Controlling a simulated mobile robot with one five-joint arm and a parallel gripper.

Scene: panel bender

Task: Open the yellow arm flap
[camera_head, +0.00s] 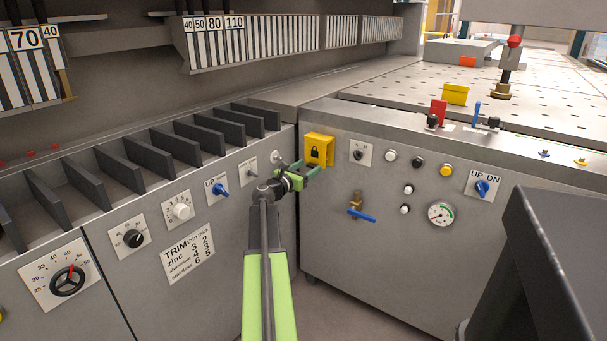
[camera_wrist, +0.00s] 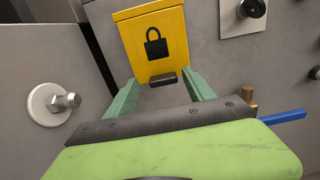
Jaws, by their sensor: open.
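The yellow flap (camera_head: 320,149) with a black padlock sign is on the grey machine front, near the corner between the two panels. It hangs closed, flat against its box, in the wrist view (camera_wrist: 154,40). A small dark tab (camera_wrist: 163,79) sticks out at its lower edge. My gripper (camera_head: 312,171) has green fingers and is open. In the wrist view its fingertips (camera_wrist: 164,82) stand on either side of the dark tab, just below the padlock sign. I cannot tell whether they touch the flap.
A toggle switch (camera_head: 249,170) is on the left panel, close to my gripper. A brass valve with a blue handle (camera_head: 361,214) is to the lower right. A black knob (camera_head: 358,153) sits right of the flap. A dark block fills the lower right.

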